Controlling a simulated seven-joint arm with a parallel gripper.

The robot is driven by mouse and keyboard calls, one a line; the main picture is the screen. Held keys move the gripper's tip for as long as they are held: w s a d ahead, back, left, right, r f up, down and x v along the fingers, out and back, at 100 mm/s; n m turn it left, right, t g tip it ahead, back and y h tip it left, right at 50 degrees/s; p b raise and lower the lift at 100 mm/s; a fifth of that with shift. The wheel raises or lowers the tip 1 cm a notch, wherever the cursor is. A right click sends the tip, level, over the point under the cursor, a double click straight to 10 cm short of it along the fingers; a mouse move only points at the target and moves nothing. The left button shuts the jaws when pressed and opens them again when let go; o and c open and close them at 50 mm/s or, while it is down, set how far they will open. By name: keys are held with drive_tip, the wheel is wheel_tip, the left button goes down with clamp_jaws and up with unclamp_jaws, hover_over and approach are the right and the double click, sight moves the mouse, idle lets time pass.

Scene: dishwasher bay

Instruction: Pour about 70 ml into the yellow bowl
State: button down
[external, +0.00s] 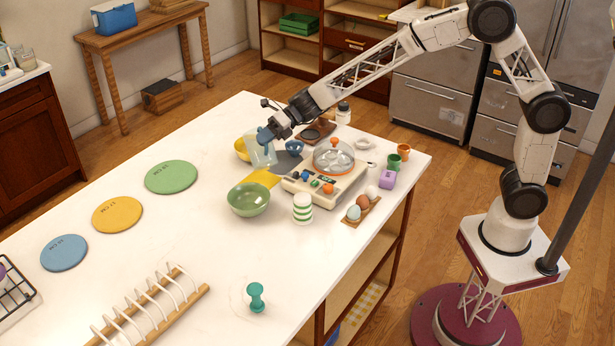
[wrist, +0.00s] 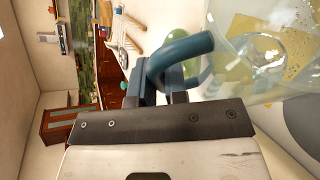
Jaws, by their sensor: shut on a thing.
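My gripper (external: 268,134) is shut on the blue handle of a clear jug (external: 262,153) near the far edge of the white counter. The jug looks close to upright. I cannot tell whether its base touches the counter. In the wrist view the curved blue handle (wrist: 182,52) is at the jaws and the clear jug wall (wrist: 270,75) fills the right side. The liquid level is not clear. The yellow bowl (external: 241,150) stands just left of the jug in the external view, partly hidden behind it. I cannot make the bowl out in the wrist view.
A green bowl (external: 249,200), a yellow cloth (external: 262,178), a small blue bowl (external: 294,147) and a cream appliance (external: 325,185) with a clear dome stand close by. A striped cup (external: 302,208) and eggs on a holder are nearer.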

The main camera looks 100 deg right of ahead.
sight(266, 150)
drive_tip(key=shift+s+a+f+n+h, duration=0.1)
drive_tip(key=shift+a+f+n+h, duration=0.35)
drive_tip(key=shift+f, duration=0.2)
idle(0.5)
drive_tip(key=shift+a+f, duration=0.15)
drive_tip(key=shift+a, duration=0.05)
drive_tip(key=shift+s+a+f+n+h, duration=0.1)
drive_tip(key=shift+a+f+n+h, duration=0.15)
drive_tip(key=shift+a+f+n, duration=0.15)
drive_tip(key=shift+s+a+f+n+h, duration=0.15)
drive_tip(key=shift+f+n+h, duration=0.1)
drive_tip(key=shift+f, duration=0.25)
drive_tip(key=s+a+f+n+t+h, duration=0.1)
drive_tip(key=a+f+n+h, duration=0.1)
drive_tip(key=a+n+h, duration=0.1)
drive_tip(key=shift+a+f+n, duration=0.35)
drive_tip(key=shift+a+n, duration=0.25)
drive_tip(key=shift+a, duration=0.65)
drive_tip(key=shift+a+f+n+h, duration=0.1)
drive_tip(key=shift+a+n+h, duration=0.05)
drive_tip(key=shift+n+h, duration=0.2)
